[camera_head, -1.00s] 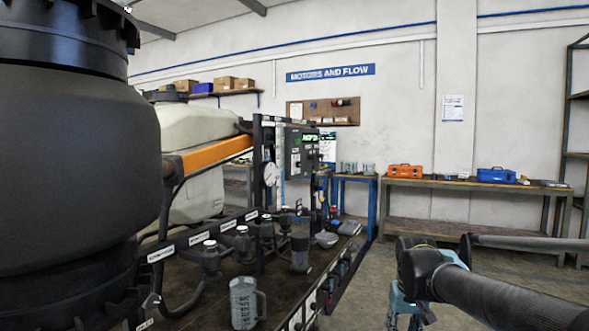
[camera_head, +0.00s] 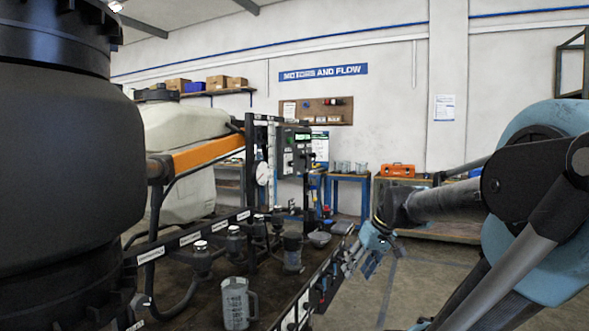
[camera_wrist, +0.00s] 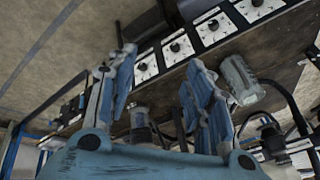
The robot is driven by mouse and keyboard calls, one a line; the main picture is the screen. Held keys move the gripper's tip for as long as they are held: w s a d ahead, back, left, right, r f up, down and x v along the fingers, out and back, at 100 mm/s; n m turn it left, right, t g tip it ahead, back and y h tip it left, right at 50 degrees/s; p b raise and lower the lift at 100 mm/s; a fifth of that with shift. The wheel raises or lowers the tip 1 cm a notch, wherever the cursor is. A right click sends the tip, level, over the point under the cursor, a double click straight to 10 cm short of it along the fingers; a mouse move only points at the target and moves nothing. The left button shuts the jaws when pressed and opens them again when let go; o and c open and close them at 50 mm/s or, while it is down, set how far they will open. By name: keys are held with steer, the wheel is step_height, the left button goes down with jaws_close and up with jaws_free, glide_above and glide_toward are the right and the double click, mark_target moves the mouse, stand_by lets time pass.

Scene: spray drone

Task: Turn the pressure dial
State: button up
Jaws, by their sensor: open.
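In the wrist view a row of white-plated dials with dark knobs runs along the bench's front edge, among them a dial (camera_wrist: 174,48) and a dial (camera_wrist: 213,24). Their labels are too small to read, so I cannot tell which is the pressure dial. In the head view the row shows on the front edge, with a dial plate (camera_head: 304,299). My gripper (camera_wrist: 160,75) is open and empty, its light blue fingers spread toward the row. In the head view my gripper (camera_head: 362,262) is just right of the front edge. Contact cannot be told.
A grey measuring jug (camera_head: 237,304) stands on the bench, also seen in the wrist view (camera_wrist: 241,80). Several capped nozzle fittings (camera_head: 201,257) stand behind it. A round white gauge (camera_head: 263,173) is on the frame. Open floor lies right of the bench.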

steer(key=w+a+r+n+t+y, duration=0.1)
steer(key=w+a+r+n+y, duration=0.2)
steer(key=w+r, duration=0.65)
steer(key=w+a+r+n+y, duration=0.3)
steer(key=w+r, duration=0.1)
steer(key=w, duration=1.1)
steer(key=w+a+r+n+t+y, duration=0.1)
steer(key=w+a+r+n+y, duration=0.2)
steer(key=w+r, duration=0.65)
steer(key=n+t+y, duration=0.2)
steer(key=n+y, duration=0.2)
glide_toward(293, 164)
steer(key=x, duration=0.9)
steer(key=shift+w+a, duration=0.1)
steer(key=shift+w, duration=0.1)
steer(key=c, duration=1)
